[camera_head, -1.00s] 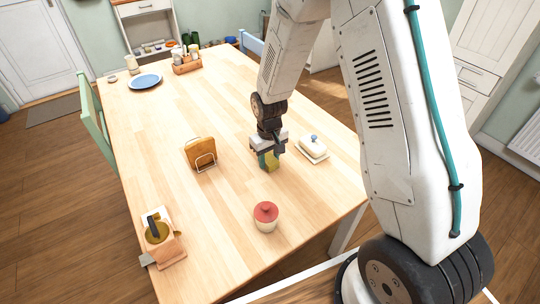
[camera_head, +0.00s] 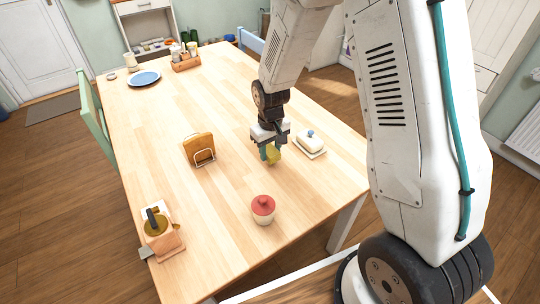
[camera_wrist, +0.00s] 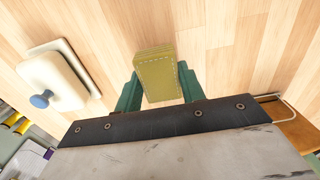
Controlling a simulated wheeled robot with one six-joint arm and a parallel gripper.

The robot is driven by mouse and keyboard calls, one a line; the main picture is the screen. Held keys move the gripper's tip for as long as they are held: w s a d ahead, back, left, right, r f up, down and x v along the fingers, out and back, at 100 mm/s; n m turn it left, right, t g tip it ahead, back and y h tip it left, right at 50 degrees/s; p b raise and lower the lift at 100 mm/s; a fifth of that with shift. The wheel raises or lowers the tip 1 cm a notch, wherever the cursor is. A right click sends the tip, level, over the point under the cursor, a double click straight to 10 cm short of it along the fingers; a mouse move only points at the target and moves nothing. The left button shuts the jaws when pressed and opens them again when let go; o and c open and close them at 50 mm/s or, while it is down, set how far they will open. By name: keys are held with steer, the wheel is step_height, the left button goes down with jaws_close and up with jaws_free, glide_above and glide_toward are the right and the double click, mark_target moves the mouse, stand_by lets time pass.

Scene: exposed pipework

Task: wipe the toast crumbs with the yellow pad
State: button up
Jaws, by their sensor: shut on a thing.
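My gripper (camera_head: 270,153) is shut on the yellow pad (camera_head: 273,155), above the middle right of the wooden table (camera_head: 215,118). In the wrist view the yellow pad (camera_wrist: 156,75) sits between the two green fingers of my gripper (camera_wrist: 157,88), with bare table beyond it. I cannot tell whether the pad touches the table. I cannot make out any toast crumbs in either view; my gripper and the pad may hide some.
A toast rack with toast (camera_head: 199,149) stands left of my gripper, and a white butter dish with a blue knob (camera_head: 310,141) right. A red-lidded pot (camera_head: 263,209) is nearer, a wooden holder (camera_head: 160,234) at the near left corner. A blue plate (camera_head: 144,78) and condiment caddy (camera_head: 186,62) are far.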

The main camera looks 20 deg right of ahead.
steer(key=shift+w+r, duration=0.1)
steer(key=shift+r, duration=2.45)
